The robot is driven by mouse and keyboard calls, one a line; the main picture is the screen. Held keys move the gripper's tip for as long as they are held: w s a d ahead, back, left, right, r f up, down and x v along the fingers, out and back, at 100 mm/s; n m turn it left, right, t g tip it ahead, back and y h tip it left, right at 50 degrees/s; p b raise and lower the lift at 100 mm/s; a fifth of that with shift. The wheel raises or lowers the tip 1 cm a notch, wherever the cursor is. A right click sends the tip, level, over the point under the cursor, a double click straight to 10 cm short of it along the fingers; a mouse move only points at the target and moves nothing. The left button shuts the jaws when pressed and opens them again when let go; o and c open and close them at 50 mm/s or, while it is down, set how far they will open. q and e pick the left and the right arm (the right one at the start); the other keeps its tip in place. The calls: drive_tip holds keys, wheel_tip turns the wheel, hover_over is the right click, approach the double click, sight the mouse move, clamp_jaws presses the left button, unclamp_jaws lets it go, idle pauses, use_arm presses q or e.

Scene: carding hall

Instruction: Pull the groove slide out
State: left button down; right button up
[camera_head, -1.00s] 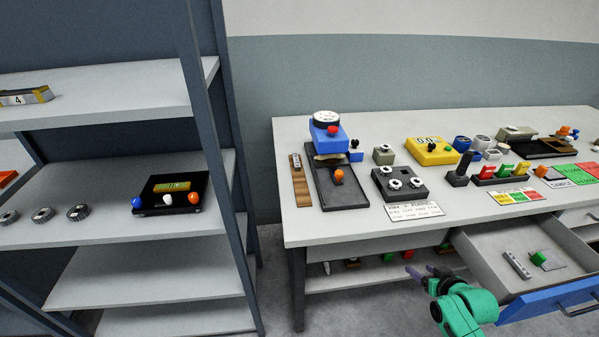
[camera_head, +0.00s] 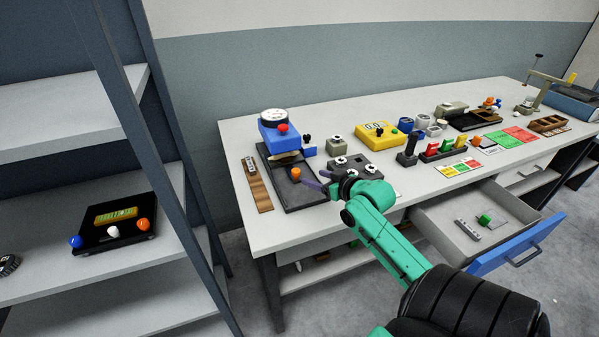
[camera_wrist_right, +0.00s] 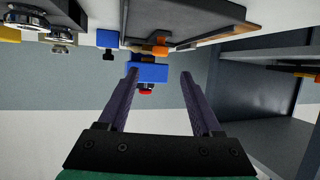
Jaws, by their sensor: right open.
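A black grooved base (camera_head: 304,197) lies on the bench with an orange knob (camera_head: 296,174) standing in it. I take this knob to be on the groove slide. A blue gauge block (camera_head: 277,138) with a white dial and red knob stands at its far end. My right gripper (camera_head: 312,180) is open and empty, just right of the orange knob. In the right wrist view the picture is upside down; the orange knob (camera_wrist_right: 160,51) and blue block (camera_wrist_right: 148,73) appear ahead, between the spread fingers (camera_wrist_right: 158,80). My left gripper is out of view.
A wooden strip (camera_head: 257,187) lies left of the base. A dark block with round knobs (camera_head: 357,165) is close behind my right gripper. An open drawer (camera_head: 440,222) juts out at the right. A shelf rack (camera_head: 130,100) stands at the left.

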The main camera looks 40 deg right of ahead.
sight(299, 172)
drive_tip(key=x, duration=0.8)
drive_tip(key=shift+w+f, duration=0.15)
drive_tip(key=shift+w, duration=0.05)
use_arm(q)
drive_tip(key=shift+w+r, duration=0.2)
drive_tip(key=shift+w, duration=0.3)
use_arm(e)
drive_tip(key=shift+w+f, duration=0.1)
drive_tip(key=shift+w, duration=0.1)
drive_tip(key=c, duration=1)
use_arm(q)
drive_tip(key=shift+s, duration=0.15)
use_arm(e)
clamp_jaws()
